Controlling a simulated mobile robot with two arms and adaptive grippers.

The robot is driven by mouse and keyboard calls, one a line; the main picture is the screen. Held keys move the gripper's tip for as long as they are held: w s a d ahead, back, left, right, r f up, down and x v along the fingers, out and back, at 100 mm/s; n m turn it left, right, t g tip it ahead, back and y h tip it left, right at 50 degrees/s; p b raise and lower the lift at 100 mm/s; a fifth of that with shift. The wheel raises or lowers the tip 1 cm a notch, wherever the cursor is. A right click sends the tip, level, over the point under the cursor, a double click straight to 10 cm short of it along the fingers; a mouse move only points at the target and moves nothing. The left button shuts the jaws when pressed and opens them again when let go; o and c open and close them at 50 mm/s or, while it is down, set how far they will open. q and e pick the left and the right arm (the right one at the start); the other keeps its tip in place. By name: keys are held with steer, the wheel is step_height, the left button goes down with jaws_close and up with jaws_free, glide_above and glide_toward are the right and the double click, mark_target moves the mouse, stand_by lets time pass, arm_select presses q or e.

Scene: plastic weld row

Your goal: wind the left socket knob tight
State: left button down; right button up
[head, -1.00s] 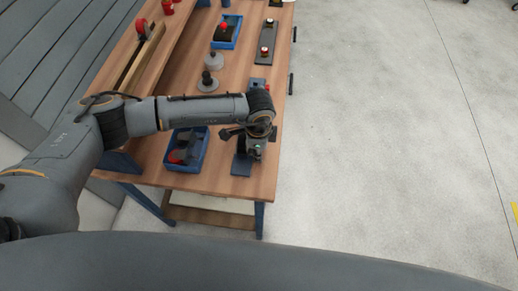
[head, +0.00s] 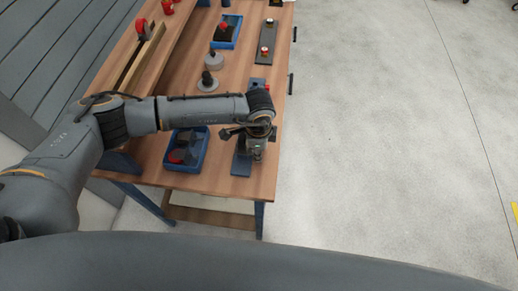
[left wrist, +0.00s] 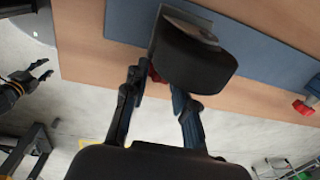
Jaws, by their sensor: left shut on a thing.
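My left gripper (head: 256,152) is over the near end of a blue-grey plate (head: 241,168) on the bench. In the left wrist view its two fingers (left wrist: 158,97) are closed in on a small red part (left wrist: 154,72), which looks like the left socket knob. A black rounded block (left wrist: 195,62) in front hides most of it. The plate (left wrist: 265,50) runs behind.
A blue tray (head: 203,160) with dark and red parts is left of my gripper. Grey round pieces with stems (head: 208,82) stand behind my arm. Floor right of the bench is clear.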

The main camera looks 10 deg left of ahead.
stand_by(0.3)
arm_select(q)
steer(key=c, duration=1.1)
jaws_free()
steer(key=r, duration=1.2)
steer(key=shift+s, duration=0.35)
